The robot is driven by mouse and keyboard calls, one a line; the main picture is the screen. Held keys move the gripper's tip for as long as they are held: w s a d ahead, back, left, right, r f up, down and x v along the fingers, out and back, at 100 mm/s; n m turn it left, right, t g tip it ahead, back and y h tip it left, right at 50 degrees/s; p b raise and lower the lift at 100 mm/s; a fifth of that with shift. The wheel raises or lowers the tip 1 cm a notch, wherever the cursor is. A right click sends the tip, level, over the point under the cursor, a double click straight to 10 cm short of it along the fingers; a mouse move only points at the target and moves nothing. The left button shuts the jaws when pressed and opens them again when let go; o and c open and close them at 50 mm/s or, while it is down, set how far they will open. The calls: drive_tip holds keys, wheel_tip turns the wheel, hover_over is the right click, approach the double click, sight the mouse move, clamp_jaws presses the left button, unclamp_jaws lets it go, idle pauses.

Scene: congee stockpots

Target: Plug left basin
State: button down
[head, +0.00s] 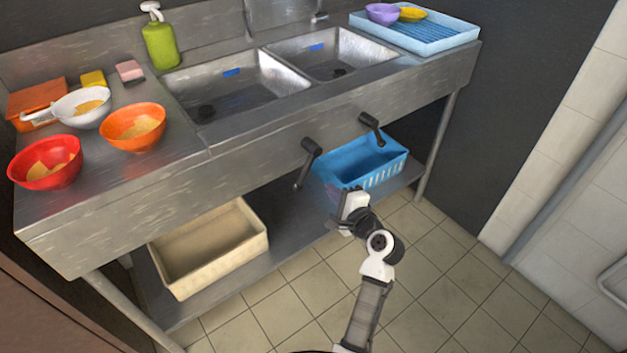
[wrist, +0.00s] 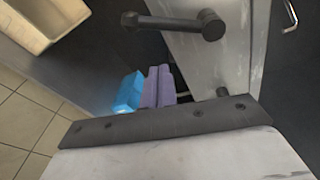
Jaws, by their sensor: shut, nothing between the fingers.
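A dark lever also shows close by in the wrist view (wrist: 175,25), probably the left one. My gripper (head: 334,193) is below the counter, lower right of the left lever and apart from it, near the blue basket. In the wrist view its fingers (wrist: 158,86) are together and empty. Whether the drain is closed cannot be told.
A right lever (head: 372,128) sits under the right basin (head: 335,55). A blue basket (head: 362,160) and a cream bin (head: 210,248) stand on the lower shelf. Bowls crowd the counter's left; a blue tray (head: 415,32) is at right. The tiled floor in front is clear.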

sight(306, 170)
drive_tip(key=d+f+m, duration=0.1)
drive_tip(key=s+d+f+m, duration=0.1)
drive_tip(key=m, duration=0.1)
drive_tip(key=shift+s+t, duration=0.2)
drive_tip(key=shift+t, duration=0.1)
drive_tip(key=shift+w+a, duration=0.1)
drive_tip(key=shift+w, duration=0.05)
drive_tip(key=w+a+r+p, duration=0.1)
drive_tip(key=w+a+p, duration=0.2)
drive_tip(key=w+a, duration=0.3)
drive_tip(key=shift+a+r, duration=0.15)
drive_tip(key=shift+a, duration=0.4)
drive_tip(key=shift+s+p, duration=0.1)
drive_tip(key=shift+p, duration=0.2)
drive_tip(key=shift+s+a+r+m+p, duration=0.1)
drive_tip(key=shift+a+r+m+p, duration=0.1)
drive_tip(key=shift+m+p, duration=0.25)
